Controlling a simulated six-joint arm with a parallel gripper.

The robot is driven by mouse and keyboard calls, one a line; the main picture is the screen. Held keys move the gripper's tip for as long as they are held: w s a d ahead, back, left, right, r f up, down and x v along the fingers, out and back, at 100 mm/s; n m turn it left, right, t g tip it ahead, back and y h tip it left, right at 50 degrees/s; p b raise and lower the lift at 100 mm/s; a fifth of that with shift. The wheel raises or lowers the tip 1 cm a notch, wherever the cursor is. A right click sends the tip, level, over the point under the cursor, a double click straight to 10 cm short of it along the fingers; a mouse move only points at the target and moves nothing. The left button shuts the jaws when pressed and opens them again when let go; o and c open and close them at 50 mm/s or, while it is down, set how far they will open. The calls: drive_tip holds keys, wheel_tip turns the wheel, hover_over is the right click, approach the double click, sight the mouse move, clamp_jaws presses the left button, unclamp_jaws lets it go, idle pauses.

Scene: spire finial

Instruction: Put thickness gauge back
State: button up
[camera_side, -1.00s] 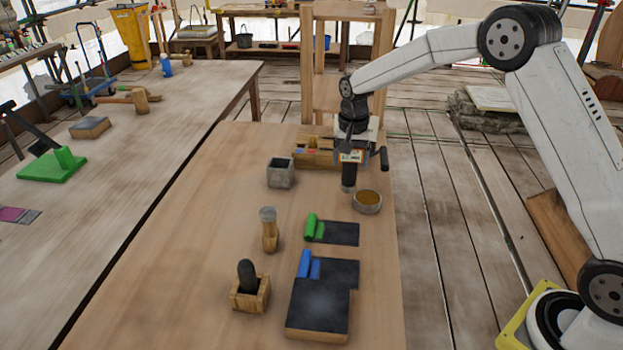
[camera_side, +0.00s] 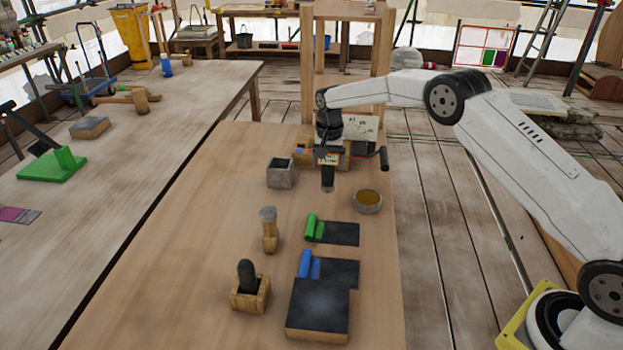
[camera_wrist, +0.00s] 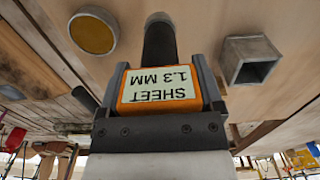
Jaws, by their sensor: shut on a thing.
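The thickness gauge (camera_wrist: 160,88) is an orange block with a pale label reading "SHEET 1.3 MM", upside down in the wrist view. A dark cylinder (camera_wrist: 159,45) extends from it; in the side view this cylinder (camera_side: 327,183) hangs downward. My gripper (camera_wrist: 162,85) is shut on the gauge, one finger on each side. In the side view my gripper (camera_side: 328,158) holds it above the far part of the table, between the grey square box and the round bowl. A wooden block holder (camera_side: 303,152) stands behind, partly hidden by my gripper.
The grey open box (camera_side: 280,175) is left of the gauge and the bowl with amber contents (camera_side: 367,202) is right. Nearer are a green roll on a dark sheet (camera_side: 340,233), a blue roll (camera_side: 304,264), a wooden-handled tool (camera_side: 269,232) and a small wooden box (camera_side: 249,295).

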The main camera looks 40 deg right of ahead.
drive_tip(key=shift+w+f, duration=0.9)
drive_tip(key=shift+f, duration=0.15)
drive_tip(key=shift+f, duration=0.1)
drive_tip(key=shift+w+d+f, duration=0.1)
drive_tip(key=shift+w+f, duration=0.05)
drive_tip(key=shift+f, duration=0.75)
drive_tip(key=shift+w+f, duration=0.15)
drive_tip(key=shift+f, duration=0.75)
drive_tip(key=shift+f, duration=0.15)
drive_tip(key=o, duration=1.3)
